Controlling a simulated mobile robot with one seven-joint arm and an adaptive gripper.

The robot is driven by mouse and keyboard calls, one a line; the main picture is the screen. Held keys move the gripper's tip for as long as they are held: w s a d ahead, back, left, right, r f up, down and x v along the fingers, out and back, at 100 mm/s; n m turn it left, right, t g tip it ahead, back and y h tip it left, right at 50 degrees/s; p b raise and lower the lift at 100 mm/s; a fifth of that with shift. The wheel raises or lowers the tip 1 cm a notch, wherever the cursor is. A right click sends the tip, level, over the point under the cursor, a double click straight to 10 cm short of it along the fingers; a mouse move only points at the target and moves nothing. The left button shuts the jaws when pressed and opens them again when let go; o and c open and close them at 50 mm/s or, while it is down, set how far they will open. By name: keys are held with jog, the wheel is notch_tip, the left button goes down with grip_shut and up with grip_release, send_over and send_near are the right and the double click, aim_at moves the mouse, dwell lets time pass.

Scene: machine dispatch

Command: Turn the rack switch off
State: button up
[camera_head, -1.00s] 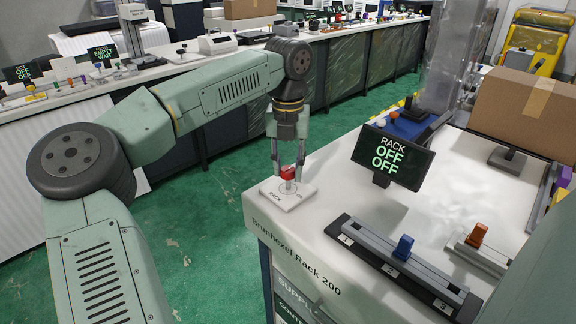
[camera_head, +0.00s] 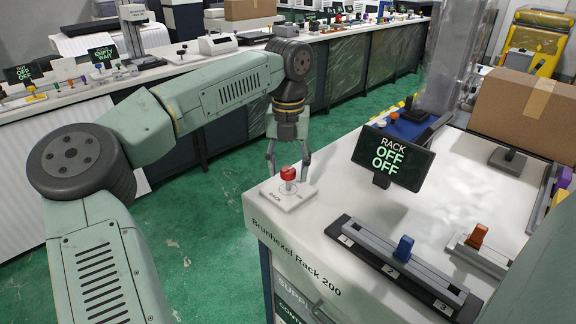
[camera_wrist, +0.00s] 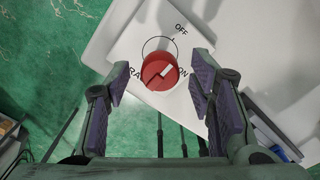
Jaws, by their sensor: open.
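The rack switch has a red knob (camera_head: 288,174) on a white plate (camera_head: 276,197) at the near left corner of the rack's top. In the wrist view the red knob (camera_wrist: 160,72) carries a pale mark and sits near the printed words OFF and ON. My gripper (camera_head: 287,168) is open just above the knob. In the wrist view its two fingers (camera_wrist: 163,85) stand apart on either side of the knob, with gaps between. The rack display (camera_head: 393,157) reads RACK OFF OFF.
A slide with a blue handle (camera_head: 403,248) and positions marked 1, 2, 3 lies along the front. An orange handle (camera_head: 477,235) stands behind it. A cardboard box (camera_head: 524,110) sits at the back right. White tabletop between display and box is largely clear.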

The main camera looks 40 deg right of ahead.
aim_at(288, 170)
notch_tip(288, 170, up, 12)
dwell(0.5)
dwell(0.4)
